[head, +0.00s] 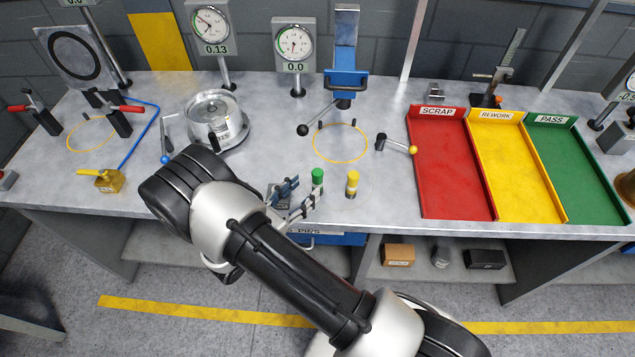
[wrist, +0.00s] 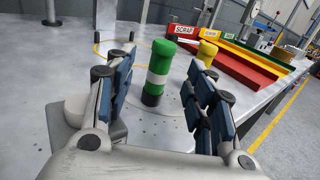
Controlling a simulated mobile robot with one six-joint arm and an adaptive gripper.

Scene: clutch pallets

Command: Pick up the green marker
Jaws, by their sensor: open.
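The green marker (head: 317,180) stands upright on the bench near its front edge, in the head view. My gripper (head: 293,197) is open and low over the bench, just left of the marker in the head view. In the wrist view my gripper (wrist: 160,92) has its two blue-padded fingers on either side of the marker's outline, with visible gaps. I cannot tell whether the marker is fully between the fingertips or a little beyond them.
A yellow marker (head: 352,183) stands upright close to the right of the green one; it also shows in the wrist view (wrist: 206,53). Red (head: 421,208), yellow (head: 559,212) and green trays (head: 618,214) lie to the right.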

